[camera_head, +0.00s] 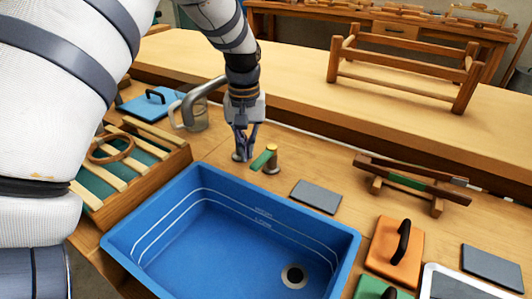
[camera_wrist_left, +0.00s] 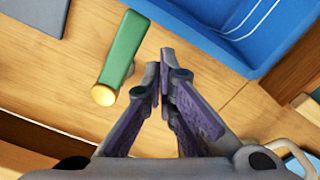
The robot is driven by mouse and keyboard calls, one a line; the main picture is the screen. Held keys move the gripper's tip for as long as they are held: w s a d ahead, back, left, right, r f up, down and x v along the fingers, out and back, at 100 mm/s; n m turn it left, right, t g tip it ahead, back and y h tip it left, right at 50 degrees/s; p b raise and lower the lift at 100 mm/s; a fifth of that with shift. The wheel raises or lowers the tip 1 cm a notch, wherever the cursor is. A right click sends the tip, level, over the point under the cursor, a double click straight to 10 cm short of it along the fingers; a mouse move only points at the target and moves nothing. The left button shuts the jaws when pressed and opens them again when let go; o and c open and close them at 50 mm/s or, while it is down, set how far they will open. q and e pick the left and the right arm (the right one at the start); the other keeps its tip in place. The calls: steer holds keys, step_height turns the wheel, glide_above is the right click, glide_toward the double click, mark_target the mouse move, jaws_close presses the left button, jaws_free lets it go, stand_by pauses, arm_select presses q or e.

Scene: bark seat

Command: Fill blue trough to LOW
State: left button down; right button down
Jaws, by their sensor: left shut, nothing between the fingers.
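The blue trough (camera_head: 165,215) stands at the front of the bench, with pale level lines on its inner walls and a round drain (camera_head: 293,276) in its floor. I see no water in it. A green lever (camera_head: 262,160) with a brass end sits just behind its rear rim. My left gripper (camera_head: 242,156) is shut and empty, just left of the lever. In the left wrist view, the shut fingers (camera_wrist_left: 165,75) are beside the green lever (camera_wrist_left: 122,48), apart from it, with the trough (camera_wrist_left: 235,25) at upper right. My right gripper is not in view.
A metal spout (camera_head: 200,90) stands behind the gripper. A slatted wooden rack (camera_head: 140,150) is left of the trough. A grey plate (camera_head: 316,196), an orange block with a black handle (camera_head: 395,250) and a wooden stand (camera_head: 410,185) are to the right.

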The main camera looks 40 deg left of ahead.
arm_select(q)
steer(key=shift+f, duration=0.6)
